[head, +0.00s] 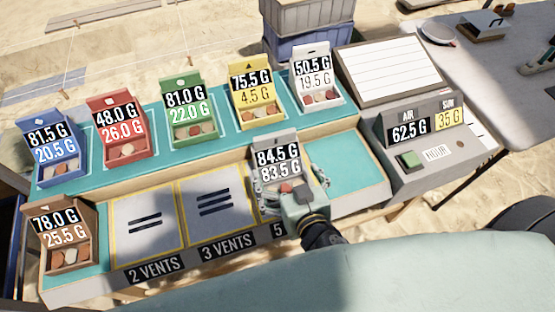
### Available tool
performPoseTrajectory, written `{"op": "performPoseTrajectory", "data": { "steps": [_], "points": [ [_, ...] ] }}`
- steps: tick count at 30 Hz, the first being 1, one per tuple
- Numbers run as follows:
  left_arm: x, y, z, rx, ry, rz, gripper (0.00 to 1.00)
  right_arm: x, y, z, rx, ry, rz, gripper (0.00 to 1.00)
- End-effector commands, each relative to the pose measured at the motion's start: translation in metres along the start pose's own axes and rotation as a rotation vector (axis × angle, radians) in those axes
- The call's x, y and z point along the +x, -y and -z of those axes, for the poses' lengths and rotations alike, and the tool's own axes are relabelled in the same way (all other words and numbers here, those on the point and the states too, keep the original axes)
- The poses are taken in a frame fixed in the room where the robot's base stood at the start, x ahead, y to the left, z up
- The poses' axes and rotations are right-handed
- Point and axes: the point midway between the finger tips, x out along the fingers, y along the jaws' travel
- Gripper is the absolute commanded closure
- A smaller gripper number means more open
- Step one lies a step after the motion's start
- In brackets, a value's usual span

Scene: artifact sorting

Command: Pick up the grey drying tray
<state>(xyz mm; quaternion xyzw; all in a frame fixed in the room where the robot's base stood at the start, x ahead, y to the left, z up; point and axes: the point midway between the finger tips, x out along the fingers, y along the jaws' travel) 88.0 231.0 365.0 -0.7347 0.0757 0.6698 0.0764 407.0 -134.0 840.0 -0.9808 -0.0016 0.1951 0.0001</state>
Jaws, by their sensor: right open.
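The grey drying tray (275,141) stands on the lower shelf of the bench, right of centre, with a sign reading 84.5 G over 83.5 G. My right gripper (291,182) is open at the near side of this tray, with its fingers spread around the tray's lower part. The gripper hides much of the tray's front and contents. I cannot tell whether the fingers touch it. My left gripper is not in view.
Blue (54,153), red (118,130), green (187,108), yellow (253,88) and white (315,74) trays line the upper shelf. A brown tray (65,234) stands lower left. A weighing console (426,153) stands right. The 2 VENTS (143,225) and 3 VENTS (217,207) spaces are empty.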

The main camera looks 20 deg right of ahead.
Motion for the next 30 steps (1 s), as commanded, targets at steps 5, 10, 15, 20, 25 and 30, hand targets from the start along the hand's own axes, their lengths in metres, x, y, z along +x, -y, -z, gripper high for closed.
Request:
{"op": "performPoseTrajectory", "data": {
  "steps": [5, 10, 15, 20, 25, 30],
  "points": [
    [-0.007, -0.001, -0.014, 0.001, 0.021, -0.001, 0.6, 0.017, 0.0, 0.004, -0.003, -0.002, 0.0, 0.0],
    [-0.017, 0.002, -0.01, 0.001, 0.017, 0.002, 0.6, 0.04, 0.002, 0.007, -0.005, -0.003, 0.0, 0.0],
    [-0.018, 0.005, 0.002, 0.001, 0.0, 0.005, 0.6, 0.058, 0.002, 0.004, -0.002, 0.0, 0.0, 0.0],
    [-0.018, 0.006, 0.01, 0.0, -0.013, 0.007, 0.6, 0.06, 0.002, 0.002, -0.001, 0.002, 0.001, 0.0],
    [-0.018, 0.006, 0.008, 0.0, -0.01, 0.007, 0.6, 0.06, 0.002, 0.002, -0.001, 0.002, 0.001, 0.05],
    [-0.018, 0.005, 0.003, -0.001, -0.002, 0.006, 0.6, 0.06, 0.002, 0.002, -0.001, 0.001, 0.0, 0.2]
  ]
}}
